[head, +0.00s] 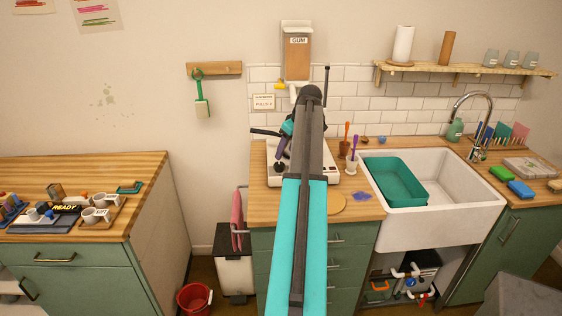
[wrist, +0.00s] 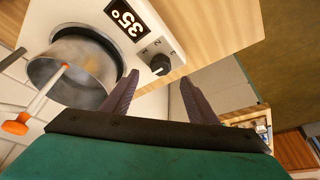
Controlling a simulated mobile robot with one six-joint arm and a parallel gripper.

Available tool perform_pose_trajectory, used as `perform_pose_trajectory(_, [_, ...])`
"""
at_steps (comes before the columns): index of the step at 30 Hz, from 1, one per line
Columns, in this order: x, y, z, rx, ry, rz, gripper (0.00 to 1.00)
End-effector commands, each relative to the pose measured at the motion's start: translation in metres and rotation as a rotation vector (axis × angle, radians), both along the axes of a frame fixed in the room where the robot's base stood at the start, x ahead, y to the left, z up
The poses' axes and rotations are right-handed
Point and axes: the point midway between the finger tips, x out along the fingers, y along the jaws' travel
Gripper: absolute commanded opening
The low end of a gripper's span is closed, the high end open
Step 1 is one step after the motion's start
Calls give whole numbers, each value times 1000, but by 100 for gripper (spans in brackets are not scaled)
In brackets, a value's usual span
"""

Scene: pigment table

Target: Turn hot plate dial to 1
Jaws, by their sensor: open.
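The white hot plate (head: 318,178) stands on the wooden counter, partly hidden behind my arm in the head view. In the wrist view the hot plate (wrist: 183,62) shows a lit display reading 35°, upside down. Its dial (wrist: 159,66) is a small black knob with small marks around it; its exact setting is hard to read. My gripper (wrist: 159,77) is open, with its two purple fingers spread and the dial between and just beyond their tips in the picture. Contact cannot be made out. In the head view my gripper (head: 281,153) is over the hot plate's front left.
A metal pot (wrist: 72,82) with an orange-ended stirrer sits on the hot plate, left of the fingers. A gum dispenser (head: 297,55) hangs above. Purple- and orange-handled tools stand right of my arm. A teal basin (head: 397,178) sits in the white sink (head: 430,222).

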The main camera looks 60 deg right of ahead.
Motion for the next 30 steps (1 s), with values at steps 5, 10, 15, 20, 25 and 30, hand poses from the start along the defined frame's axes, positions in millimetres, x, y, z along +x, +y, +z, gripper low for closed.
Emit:
perform_pose_trajectory(5, [9,1,-19,1,1,3,53])
perform_pose_trajectory(10, [17,-1,-38,2,1,2,53])
perform_pose_trajectory(15, [23,-3,-55,2,1,2,53])
perform_pose_trajectory(20, [28,-3,-65,1,1,1,53])
perform_pose_trajectory(25, [30,-4,-70,1,0,1,53])
perform_pose_trajectory(30, [30,-4,-70,1,0,1,53])
